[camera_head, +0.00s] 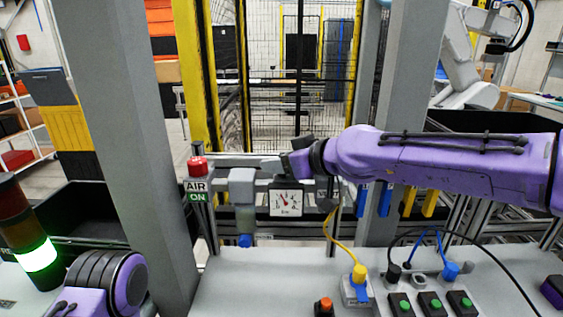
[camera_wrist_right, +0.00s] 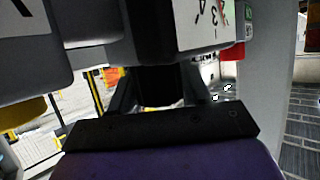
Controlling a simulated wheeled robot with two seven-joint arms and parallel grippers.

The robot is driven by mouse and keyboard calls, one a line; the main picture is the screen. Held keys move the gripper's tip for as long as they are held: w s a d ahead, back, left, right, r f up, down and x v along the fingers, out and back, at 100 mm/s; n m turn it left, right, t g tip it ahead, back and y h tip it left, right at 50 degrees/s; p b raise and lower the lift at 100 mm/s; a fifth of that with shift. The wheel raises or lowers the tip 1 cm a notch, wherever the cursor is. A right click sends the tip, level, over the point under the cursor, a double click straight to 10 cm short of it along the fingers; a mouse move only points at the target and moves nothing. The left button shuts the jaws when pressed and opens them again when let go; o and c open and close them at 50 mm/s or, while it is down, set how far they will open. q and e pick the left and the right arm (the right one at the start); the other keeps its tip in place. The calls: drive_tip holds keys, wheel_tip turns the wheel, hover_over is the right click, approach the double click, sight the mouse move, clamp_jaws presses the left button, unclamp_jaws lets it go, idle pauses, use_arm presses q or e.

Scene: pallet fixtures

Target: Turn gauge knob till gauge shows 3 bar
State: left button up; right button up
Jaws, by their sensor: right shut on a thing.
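The gauge (camera_head: 286,202) has a square white face with a dark needle pointing up and left; its numbers are too small to read in the head view. In the wrist view, part of the gauge face (camera_wrist_right: 205,22) shows upside down with large numerals, and its needle cannot be made out. My right gripper (camera_head: 277,165) is just above the gauge. The wrist view shows its two dark fingers (camera_wrist_right: 160,98) on either side of a dark round knob (camera_wrist_right: 160,82), shut on it. The gripper hides the knob in the head view. My left gripper is out of view.
A red-topped AIR ON post (camera_head: 197,178) and a grey unit (camera_head: 242,188) stand left of the gauge. Grey posts (camera_head: 410,100) rise on both sides. Cables, plugs and green buttons (camera_head: 432,303) occupy the panel's right. The panel's left front (camera_head: 245,285) is clear.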

drive_tip(key=o, duration=0.9)
drive_tip(key=shift+o, duration=0.2)
drive_tip(key=b+v, duration=0.3)
drive_tip(key=v, duration=0.7)
drive_tip(key=shift+r, duration=0.2)
drive_tip(key=shift+s+d, duration=0.1)
